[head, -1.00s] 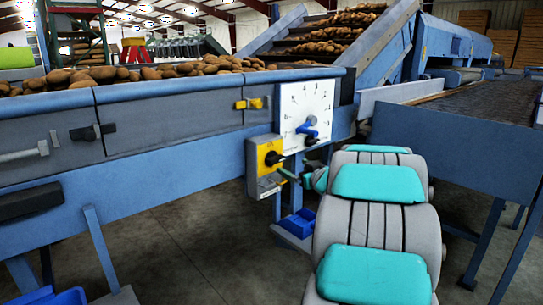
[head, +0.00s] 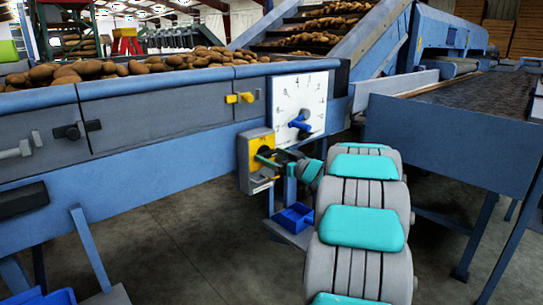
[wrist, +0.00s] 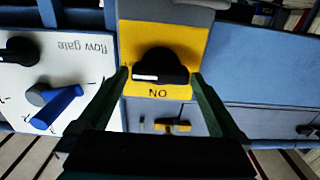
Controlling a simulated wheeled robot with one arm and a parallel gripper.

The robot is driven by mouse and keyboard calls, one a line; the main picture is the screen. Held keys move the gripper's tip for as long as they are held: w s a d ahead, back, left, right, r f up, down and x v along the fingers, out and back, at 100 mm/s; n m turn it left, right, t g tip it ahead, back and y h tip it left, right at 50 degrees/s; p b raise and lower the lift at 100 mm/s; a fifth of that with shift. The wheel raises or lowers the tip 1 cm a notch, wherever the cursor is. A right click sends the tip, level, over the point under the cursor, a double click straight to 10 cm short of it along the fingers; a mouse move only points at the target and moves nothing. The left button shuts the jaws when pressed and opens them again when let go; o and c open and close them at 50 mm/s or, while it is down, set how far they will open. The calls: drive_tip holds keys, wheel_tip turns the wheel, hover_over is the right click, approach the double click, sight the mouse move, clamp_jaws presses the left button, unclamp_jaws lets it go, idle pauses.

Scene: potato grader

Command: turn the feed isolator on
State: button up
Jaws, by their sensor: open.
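The feed isolator is a grey box with a yellow plate (head: 258,140) and a black rotary knob, mounted on the blue frame. In the wrist view its yellow plate (wrist: 135,34) appears upside down, with an "ON" label below the black knob (wrist: 162,62). A white mark on the knob lies towards its left side, not at the "ON" label. My gripper (wrist: 158,75) is open, with one dark green finger on each side of the knob. I cannot tell whether either finger touches it. In the head view my gripper (head: 266,157) partly hides the knob.
A white flow gate dial (head: 305,92) with a blue pointer (head: 299,123) is close beside the isolator. A yellow handle (head: 239,98) sits above it. A blue bin (head: 294,217) stands below. Potatoes (head: 130,68) lie along the conveyor.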

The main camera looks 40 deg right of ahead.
drive_tip(key=shift+w, duration=0.2)
drive_tip(key=c, duration=1.1)
